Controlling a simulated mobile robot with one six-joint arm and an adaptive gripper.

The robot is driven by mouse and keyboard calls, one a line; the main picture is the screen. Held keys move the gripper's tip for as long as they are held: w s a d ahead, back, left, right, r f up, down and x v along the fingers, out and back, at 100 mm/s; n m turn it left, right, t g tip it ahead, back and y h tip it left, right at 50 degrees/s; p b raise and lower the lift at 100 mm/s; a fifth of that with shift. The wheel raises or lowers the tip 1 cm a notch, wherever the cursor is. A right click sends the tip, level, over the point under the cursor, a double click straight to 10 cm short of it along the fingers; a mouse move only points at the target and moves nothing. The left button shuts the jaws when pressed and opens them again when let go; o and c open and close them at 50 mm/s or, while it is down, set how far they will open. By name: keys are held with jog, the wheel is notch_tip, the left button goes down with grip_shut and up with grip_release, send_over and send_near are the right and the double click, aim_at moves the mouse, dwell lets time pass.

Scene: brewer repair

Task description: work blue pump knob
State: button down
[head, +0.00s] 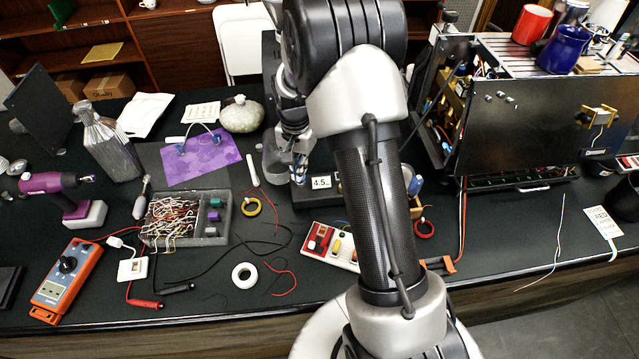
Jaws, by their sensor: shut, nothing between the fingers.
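My gripper (299,172) points down behind the left side of my arm, over the back middle of the bench. It is shut, with nothing seen in it. It is beside a clear grey container (276,158) and a black unit with a "4.5" label (321,183). I cannot pick out the blue pump knob for sure. A small blue part (416,186) shows just right of my forearm, and the forearm hides what is around it. The brewer (540,120) stands open-sided at the right, its wiring and brass parts showing.
A red cup (531,24) and a blue mug (564,49) stand on the brewer. At left lie a wire box (186,218), an orange multimeter (66,280), a purple drill (62,184) and a purple sheet (201,158). A white tape roll (244,275) lies near the front edge.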

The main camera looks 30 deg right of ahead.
jog(key=shift+r+p, duration=1.75)
jog(key=shift+r, duration=0.75)
jog(key=shift+s+f, duration=0.1)
